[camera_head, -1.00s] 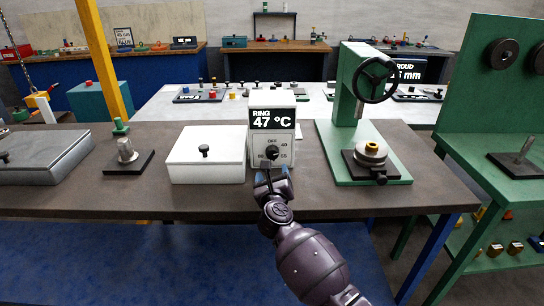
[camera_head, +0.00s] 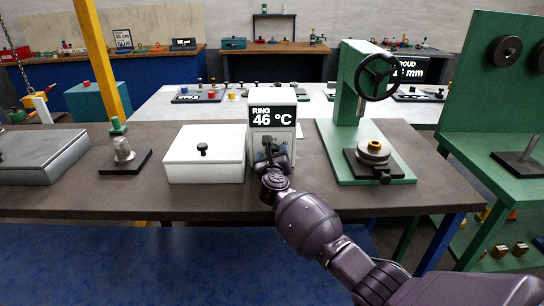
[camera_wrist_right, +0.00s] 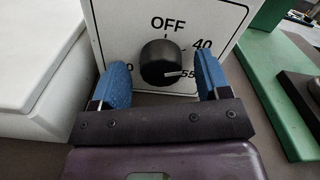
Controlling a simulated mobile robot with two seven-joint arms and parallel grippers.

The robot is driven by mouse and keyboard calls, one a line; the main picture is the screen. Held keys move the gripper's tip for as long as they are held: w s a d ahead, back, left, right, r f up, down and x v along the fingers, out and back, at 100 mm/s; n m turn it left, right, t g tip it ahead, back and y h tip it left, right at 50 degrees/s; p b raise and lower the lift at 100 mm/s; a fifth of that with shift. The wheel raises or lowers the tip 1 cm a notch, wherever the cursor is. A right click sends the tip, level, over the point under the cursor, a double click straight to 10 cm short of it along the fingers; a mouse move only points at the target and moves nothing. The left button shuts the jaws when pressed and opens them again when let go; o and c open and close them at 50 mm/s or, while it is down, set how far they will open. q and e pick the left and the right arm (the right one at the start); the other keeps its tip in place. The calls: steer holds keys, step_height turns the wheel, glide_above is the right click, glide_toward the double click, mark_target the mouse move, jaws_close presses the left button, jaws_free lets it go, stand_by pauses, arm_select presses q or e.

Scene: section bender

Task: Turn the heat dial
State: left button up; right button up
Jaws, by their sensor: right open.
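The white heater box (camera_head: 286,134) stands on the brown bench; its display (camera_head: 272,115) reads RING 46 °C. In the right wrist view the black round heat dial (camera_wrist_right: 160,60) sits on its front face, below OFF, with 40 at upper right and 55 at lower right. The dial's white mark points right, toward the 55. My right gripper (camera_head: 268,150) is in front of the box and hides the dial in the head view. In the wrist view its blue fingers (camera_wrist_right: 162,78) are open, one on each side of the dial, with visible gaps. My left gripper is out of view.
A white lidded box (camera_head: 205,165) stands just left of the heater. A green press (camera_head: 345,110) with a black handwheel stands to its right. A metal post on a black base (camera_head: 125,162) is farther left. Bare bench lies in front.

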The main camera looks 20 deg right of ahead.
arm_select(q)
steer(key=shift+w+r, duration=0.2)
arm_select(e)
steer(key=shift+w, duration=0.15)
steer(key=c, duration=0.9)
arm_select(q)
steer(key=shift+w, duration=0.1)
arm_select(e)
steer(key=shift+c, duration=0.2)
steer(key=shift+r, duration=0.1)
